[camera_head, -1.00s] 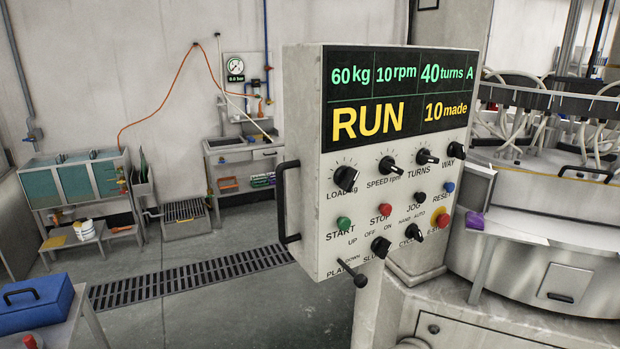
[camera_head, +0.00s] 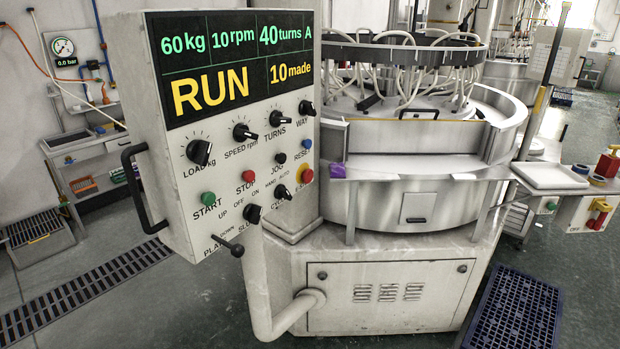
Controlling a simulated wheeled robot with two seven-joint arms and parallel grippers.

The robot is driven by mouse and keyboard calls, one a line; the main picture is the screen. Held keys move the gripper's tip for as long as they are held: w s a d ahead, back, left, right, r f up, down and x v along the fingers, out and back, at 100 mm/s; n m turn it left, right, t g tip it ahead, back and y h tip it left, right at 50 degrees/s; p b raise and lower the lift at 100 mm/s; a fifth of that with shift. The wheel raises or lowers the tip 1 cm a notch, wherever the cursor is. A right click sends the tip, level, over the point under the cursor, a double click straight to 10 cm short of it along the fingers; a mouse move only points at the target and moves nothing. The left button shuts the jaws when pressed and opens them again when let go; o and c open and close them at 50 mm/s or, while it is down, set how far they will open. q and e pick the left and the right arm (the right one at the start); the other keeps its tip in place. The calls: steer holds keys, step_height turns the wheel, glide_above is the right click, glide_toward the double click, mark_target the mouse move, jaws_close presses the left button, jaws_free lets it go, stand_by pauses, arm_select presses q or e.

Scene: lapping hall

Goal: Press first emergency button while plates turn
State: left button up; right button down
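The control panel (camera_head: 150,120) stands at the left on a bent pipe arm, its screen (camera_head: 235,62) reading RUN, 60 kg, 10 rpm, 40 turns A and 10 made. The red emergency button (camera_head: 307,173) on a yellow base, its label partly readable as E-S, is at the panel's lower right edge. A red STOP button (camera_head: 248,176) and a green START button (camera_head: 208,198) are to its left. The round lapping machine (camera_head: 400,200) stands behind and right; its plates are mostly hidden by the rim. Neither of my grippers is in view.
A blue grated platform (camera_head: 515,310) lies on the floor at lower right. A floor drain (camera_head: 85,293) runs at left.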

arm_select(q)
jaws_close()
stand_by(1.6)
